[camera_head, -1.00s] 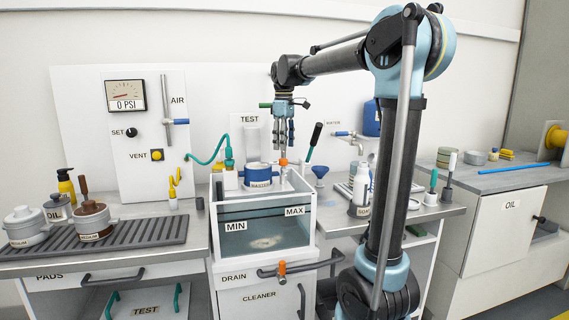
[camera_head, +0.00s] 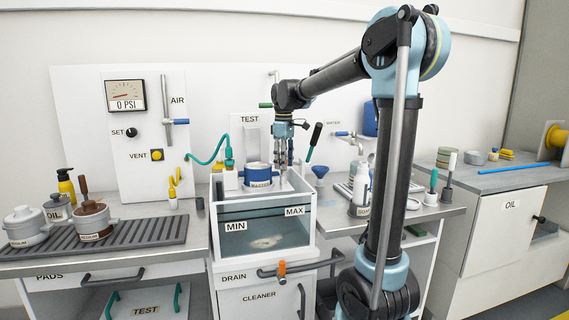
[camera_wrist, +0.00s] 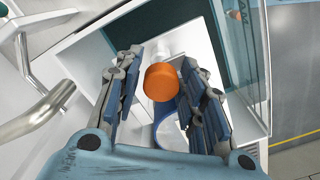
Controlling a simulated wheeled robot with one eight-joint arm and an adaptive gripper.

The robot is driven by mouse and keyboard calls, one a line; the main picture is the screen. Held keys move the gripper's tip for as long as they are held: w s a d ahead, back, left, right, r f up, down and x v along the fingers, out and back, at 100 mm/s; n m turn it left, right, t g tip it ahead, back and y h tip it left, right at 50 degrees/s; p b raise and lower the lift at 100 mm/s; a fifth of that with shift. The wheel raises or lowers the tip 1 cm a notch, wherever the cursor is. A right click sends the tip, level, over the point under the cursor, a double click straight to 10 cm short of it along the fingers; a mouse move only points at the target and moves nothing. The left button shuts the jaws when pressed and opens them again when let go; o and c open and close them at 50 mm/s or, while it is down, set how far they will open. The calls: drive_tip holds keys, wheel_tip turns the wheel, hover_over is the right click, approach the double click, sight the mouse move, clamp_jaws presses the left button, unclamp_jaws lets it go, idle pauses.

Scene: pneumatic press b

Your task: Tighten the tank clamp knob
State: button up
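The orange clamp knob (camera_wrist: 162,82) shows in the wrist view, between the two fingers of my gripper (camera_head: 284,163). The fingers stand apart, with a gap visible on each side of the knob, so my gripper is open around or just above it; the exact height is unclear. In the head view my gripper points down at the right rear of the test tank (camera_head: 310,225) and hides the knob. A blue-banded pot (camera_head: 258,181) stands at the back of the tank, just left of my gripper. A blue ring shows below the knob in the wrist view.
A blue funnel (camera_head: 320,175) stands further right. A teal hose (camera_head: 205,160) runs to the left. Liquid shows behind the tank's clear front.

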drive_tip(key=c, duration=0.5)
drive_tip(key=shift+o, duration=0.2)
drive_tip(key=m, duration=0.8)
drive_tip(key=shift+m, duration=0.3)
drive_tip(key=m, duration=0.4)
drive_tip(key=shift+a+m, duration=0.1)
drive_tip(key=shift+m, duration=2.4)
drive_tip(key=shift+a, duration=0.1)
drive_tip(key=o, duration=1.1)
drive_tip(key=shift+c, duration=0.2)
